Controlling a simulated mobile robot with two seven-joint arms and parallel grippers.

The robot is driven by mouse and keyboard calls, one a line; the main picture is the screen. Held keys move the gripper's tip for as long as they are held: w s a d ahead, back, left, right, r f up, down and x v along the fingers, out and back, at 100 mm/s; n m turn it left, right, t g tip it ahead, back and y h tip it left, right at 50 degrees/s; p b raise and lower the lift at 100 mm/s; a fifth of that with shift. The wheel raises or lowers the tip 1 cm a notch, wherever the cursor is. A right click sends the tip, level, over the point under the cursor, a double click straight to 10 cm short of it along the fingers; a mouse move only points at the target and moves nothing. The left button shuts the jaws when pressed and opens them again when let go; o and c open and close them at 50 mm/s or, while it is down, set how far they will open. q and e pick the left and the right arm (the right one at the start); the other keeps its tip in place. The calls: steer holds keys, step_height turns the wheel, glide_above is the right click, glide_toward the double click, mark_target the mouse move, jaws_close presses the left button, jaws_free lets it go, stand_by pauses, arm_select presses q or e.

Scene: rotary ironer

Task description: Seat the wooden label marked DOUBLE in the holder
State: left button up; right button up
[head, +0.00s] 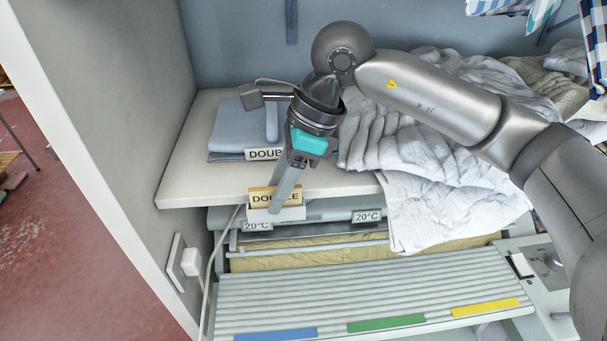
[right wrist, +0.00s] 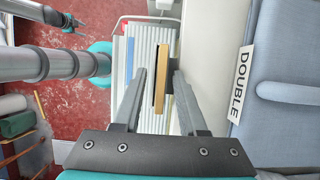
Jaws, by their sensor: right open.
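The wooden label (head: 262,198) marked DOUBLE stands upright at the shelf's front edge in the head view, with a white holder (head: 290,214) at its lower edge. How deep it sits in the holder is hard to tell. My right gripper (head: 276,204) points down at the label, and a finger covers part of the lettering. In the right wrist view the label (right wrist: 165,72) shows edge-on between the open fingers (right wrist: 159,78), with a visible gap on the left side. My left gripper (right wrist: 70,21) seems to show small at the upper left there; its jaws are unclear.
Folded blue linen (head: 226,130) lies on the white shelf (head: 185,178) behind a white DOUBLE card (head: 260,154). Crumpled white sheets (head: 400,150) cover the shelf's right side. The slatted ironer table (head: 350,295) lies below. A wall panel (head: 135,110) bounds the left.

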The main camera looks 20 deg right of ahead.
steer(key=shift+r, duration=0.25)
steer(key=v, duration=0.5)
steer(key=shift+d, duration=0.1)
steer(key=s+d+b, duration=0.3)
steer(key=d, duration=0.8)
steer(key=shift+s+d, duration=0.2)
steer(key=shift+f, duration=0.1)
